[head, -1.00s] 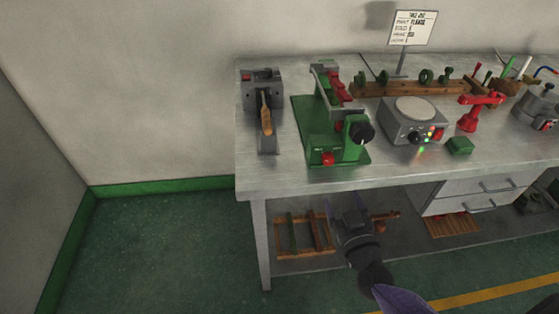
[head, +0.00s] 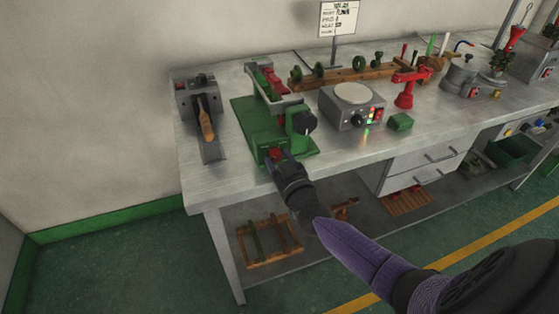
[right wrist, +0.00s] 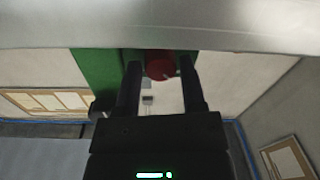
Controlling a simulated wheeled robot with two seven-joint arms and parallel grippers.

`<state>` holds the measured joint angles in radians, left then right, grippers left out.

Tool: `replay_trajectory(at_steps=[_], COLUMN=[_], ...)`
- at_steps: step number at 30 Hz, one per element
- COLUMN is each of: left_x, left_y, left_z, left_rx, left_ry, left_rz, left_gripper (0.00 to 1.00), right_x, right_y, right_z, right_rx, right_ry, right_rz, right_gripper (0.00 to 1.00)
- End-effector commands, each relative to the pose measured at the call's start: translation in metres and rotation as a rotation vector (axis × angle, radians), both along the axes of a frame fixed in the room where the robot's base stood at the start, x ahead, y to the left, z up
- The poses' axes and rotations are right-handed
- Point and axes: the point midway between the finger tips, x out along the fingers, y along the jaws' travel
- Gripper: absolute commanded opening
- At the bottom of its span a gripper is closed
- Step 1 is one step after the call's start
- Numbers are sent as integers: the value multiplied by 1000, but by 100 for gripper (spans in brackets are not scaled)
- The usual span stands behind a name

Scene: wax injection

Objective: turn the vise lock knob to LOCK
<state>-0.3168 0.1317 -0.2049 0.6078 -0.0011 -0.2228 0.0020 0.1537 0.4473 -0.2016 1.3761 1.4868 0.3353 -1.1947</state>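The green vise fixture (head: 250,120) stands near the left end of the bench, with a black knob (head: 304,122) on its right side. A red knob (head: 275,153), which I take for the vise lock knob, is low on its front. My right gripper (head: 278,163) reaches it from the front. In the right wrist view the red knob (right wrist: 159,65) lies between the tips of my right gripper (right wrist: 160,70). The fingers are apart, and I see no clear grip on the knob. Any lock marking is too small to read. My left gripper is not in view.
A grey device with a wooden handle (head: 206,120) stands left of the vise. A grey hot plate box (head: 352,107), a small green block (head: 400,122) and a red stand (head: 408,88) are to the right. The bench's front edge (head: 230,192) is below my arm.

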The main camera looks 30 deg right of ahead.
Motion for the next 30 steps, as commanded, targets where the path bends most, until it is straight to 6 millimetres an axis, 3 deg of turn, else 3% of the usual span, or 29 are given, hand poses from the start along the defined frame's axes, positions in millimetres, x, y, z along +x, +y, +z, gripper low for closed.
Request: replay_trajectory(at_steps=[1,6,7,20,30], left_x=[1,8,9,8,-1], left_y=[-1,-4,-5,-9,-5], left_z=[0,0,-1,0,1], left_rx=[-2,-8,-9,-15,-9], left_ry=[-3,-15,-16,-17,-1], left_rz=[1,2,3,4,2], left_gripper=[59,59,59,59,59], right_x=[0,0,0,0,-1], right_y=[0,0,0,0,0], right_z=[0,0,0,-1,-2], right_rx=[0,0,0,72,343], right_ry=[0,0,0,-17,-79], right_rz=[0,0,0,0,0], right_gripper=[39,3,0,0,0])
